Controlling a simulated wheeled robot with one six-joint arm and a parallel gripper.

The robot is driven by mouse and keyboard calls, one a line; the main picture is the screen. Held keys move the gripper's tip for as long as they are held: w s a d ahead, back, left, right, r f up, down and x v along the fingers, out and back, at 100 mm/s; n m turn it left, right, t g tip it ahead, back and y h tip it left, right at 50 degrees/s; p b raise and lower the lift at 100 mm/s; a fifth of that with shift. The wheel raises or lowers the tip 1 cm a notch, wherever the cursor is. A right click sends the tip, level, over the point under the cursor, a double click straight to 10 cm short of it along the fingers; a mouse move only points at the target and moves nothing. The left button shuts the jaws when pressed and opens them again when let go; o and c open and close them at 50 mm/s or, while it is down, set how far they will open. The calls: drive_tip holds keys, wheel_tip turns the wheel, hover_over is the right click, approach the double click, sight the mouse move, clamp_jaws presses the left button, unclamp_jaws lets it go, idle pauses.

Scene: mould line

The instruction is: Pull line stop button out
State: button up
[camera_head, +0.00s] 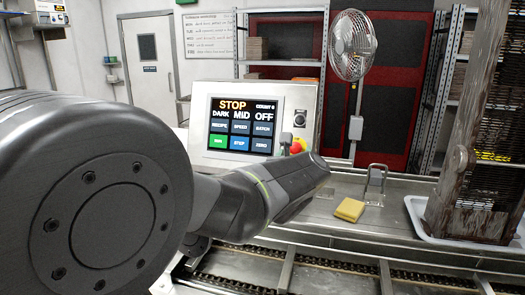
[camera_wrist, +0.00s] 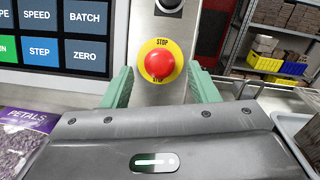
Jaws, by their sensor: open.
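The line stop button is a round red knob (camera_wrist: 160,64) on a yellow ring marked STOP, set in a grey metal panel, in the wrist view's middle. It also shows in the head view as a small red knob (camera_head: 297,146) just above my arm's end. My gripper (camera_wrist: 161,72) is open and empty, with one green finger on each side of the button, apart from it. How far the fingertips are from the panel is hard to tell. My fingers are hidden in the head view.
The touch screen (camera_head: 238,124) left of the button reads STOP. A yellow block (camera_head: 349,210) and a metal handle (camera_head: 376,180) are on the steel bench to the right. A dark rack (camera_head: 480,130) stands on a white tray (camera_head: 425,228). A petals bag (camera_wrist: 30,135) is at lower left.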

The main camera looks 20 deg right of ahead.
drive_tip(key=shift+x, duration=1.05)
drive_tip(key=shift+c, duration=0.4)
clamp_jaws()
drive_tip(key=shift+s+a, duration=0.1)
drive_tip(key=shift+s, duration=0.05)
drive_tip(key=shift+s+a+r+b, duration=0.1)
drive_tip(key=shift+s+a+b, duration=0.05)
drive_tip(key=shift+b, duration=0.15)
drive_tip(key=shift+o, duration=0.4)
unclamp_jaws()
drive_tip(key=shift+s+r, duration=0.1)
